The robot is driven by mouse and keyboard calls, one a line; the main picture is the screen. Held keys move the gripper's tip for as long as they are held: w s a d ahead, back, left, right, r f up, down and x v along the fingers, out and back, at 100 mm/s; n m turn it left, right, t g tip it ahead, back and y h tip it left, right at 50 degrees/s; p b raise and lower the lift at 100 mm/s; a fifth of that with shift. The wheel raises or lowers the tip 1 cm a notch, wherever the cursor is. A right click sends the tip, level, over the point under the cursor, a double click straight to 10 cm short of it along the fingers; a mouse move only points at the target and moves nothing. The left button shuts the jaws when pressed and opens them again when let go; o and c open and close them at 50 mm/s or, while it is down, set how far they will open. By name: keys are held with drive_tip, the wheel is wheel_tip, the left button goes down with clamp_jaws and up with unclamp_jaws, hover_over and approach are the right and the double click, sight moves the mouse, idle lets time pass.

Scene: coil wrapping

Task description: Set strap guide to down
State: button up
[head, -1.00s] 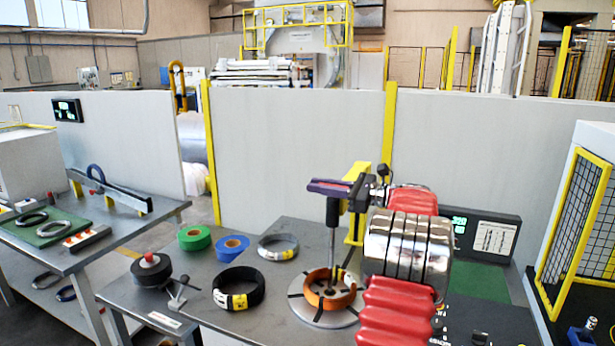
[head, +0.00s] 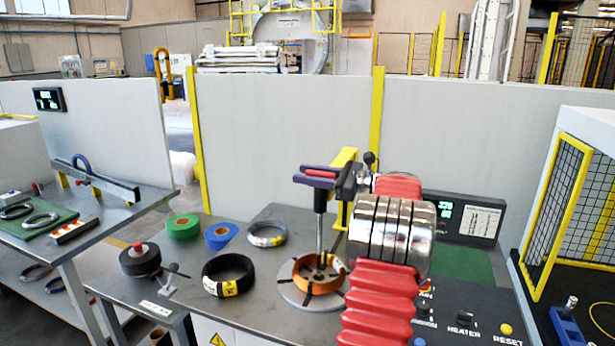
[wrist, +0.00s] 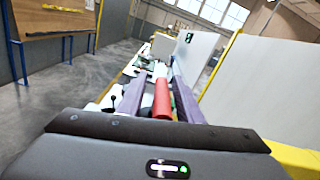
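My gripper (head: 314,176) has purple fingers and is at the yellow arm (head: 343,165) over the turntable, above a dark cylinder on a thin upright rod (head: 319,232). A red cylindrical handle (wrist: 162,99) lies between the two fingers in the wrist view. The fingers look apart, with a gap on the handle's left; contact on the right cannot be told. The handle may belong to the strap guide, but no label shows and the guide's setting cannot be told. Below the rod, an orange coil (head: 304,279) lies on the round turntable (head: 297,299).
A black coil (head: 229,290), a grey coil (head: 267,235), and green (head: 183,227) and blue (head: 221,236) rolls lie left of the turntable. A control panel with HEATER and RESET (head: 465,325) is at right. A yellow mesh cage (head: 565,215) stands far right.

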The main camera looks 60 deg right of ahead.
drive_tip(key=v, duration=1.3)
drive_tip(key=shift+s, duration=0.4)
drive_tip(key=shift+f, duration=0.1)
